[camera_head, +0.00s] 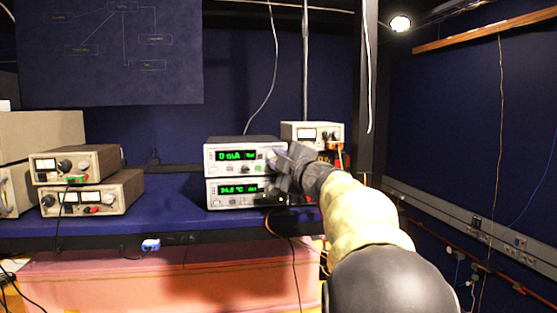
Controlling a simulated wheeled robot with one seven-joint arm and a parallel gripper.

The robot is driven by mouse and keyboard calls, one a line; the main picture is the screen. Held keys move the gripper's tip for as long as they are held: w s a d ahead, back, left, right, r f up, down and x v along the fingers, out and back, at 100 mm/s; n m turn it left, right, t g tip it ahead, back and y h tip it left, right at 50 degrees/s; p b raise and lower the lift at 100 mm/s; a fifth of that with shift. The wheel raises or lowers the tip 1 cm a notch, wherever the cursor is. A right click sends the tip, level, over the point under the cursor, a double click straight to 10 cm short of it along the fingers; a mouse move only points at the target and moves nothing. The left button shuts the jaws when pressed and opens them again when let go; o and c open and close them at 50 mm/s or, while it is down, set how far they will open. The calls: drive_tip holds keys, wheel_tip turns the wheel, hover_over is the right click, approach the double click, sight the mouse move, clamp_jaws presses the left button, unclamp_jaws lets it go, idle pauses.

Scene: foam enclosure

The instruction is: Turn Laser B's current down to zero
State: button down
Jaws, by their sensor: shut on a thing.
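A stack of two silver controllers stands on the blue bench. The upper controller (215,157) shows a green display (237,156) reading "0 mA". The lower controller (216,195) has a green display (238,190) reading about "24.8 °C". I cannot read any label saying which is Laser B. My gripper (275,164) is at the right end of the upper controller's front, shut on its knob. The gripper hides most of the knob and the right parts of both fronts.
Two stacked power supplies (74,165) stand on the left of the bench (170,217). A smaller unit (300,130) sits behind my gripper to the right. A dark post (369,80) rises right of it. Cables hang at the bench's front edge. The bench between the stacks is clear.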

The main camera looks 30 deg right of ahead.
drive_tip(key=c, duration=1.2)
unclamp_jaws()
drive_tip(key=shift+a, duration=0.1)
drive_tip(key=shift+c, duration=0.2)
drive_tip(key=shift+s+f+b, duration=0.2)
drive_tip(key=shift+s+b, duration=0.15)
drive_tip(key=shift+s, duration=0.15)
drive_tip(key=s+d+f+b, duration=0.1)
drive_tip(key=s+b, duration=0.4)
drive_tip(key=s, duration=1.1)
drive_tip(key=shift+d+f+b, duration=0.15)
drive_tip(key=shift+f+b, duration=0.2)
drive_tip(key=shift+s, duration=0.1)
